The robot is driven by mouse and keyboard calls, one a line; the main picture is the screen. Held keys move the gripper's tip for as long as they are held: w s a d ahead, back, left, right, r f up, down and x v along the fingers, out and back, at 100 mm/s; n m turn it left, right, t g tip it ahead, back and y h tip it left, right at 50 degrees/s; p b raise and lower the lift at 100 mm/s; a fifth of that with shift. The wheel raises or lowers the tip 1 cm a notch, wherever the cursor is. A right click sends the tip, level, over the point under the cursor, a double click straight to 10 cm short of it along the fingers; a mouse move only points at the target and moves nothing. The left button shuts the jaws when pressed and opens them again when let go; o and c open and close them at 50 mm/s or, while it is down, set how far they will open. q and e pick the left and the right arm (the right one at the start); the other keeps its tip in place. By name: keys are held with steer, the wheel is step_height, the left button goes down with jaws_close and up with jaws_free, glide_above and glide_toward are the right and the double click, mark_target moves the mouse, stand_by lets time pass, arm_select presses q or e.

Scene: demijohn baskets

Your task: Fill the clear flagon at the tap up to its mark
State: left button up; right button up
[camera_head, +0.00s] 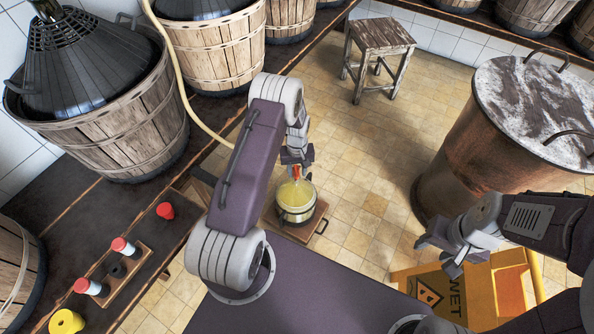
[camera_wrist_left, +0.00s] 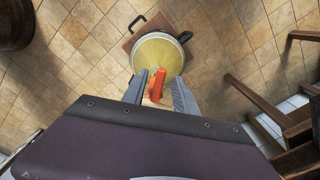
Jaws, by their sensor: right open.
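My left gripper (camera_head: 297,165) points down above a round vessel with a yellow inside (camera_head: 296,197), which stands on a small wooden board. In the left wrist view its fingers (camera_wrist_left: 160,92) are apart, on either side of a red-orange piece (camera_wrist_left: 157,84). That piece looks like a tap lever, but I cannot be sure. The yellow vessel (camera_wrist_left: 158,57) lies beyond the fingertips. I cannot tell whether it is the flagon, and no fill mark can be made out. A pale hose (camera_head: 180,75) runs down behind my left arm. My right gripper (camera_head: 452,248) is open and empty.
Wooden baskets with dark demijohns (camera_head: 110,130) line the left bench. A rack (camera_head: 115,270) with red-topped pieces stands near its edge. A rusty drum (camera_head: 450,140) is at right, a yellow wet-floor sign (camera_head: 430,285) below it, and a stool (camera_head: 378,40) behind. Tiled floor between is clear.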

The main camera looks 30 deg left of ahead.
mark_target(297, 174)
arm_select(q)
step_height(297, 174, up, 9)
steer(key=p, duration=0.3)
stand_by(0.4)
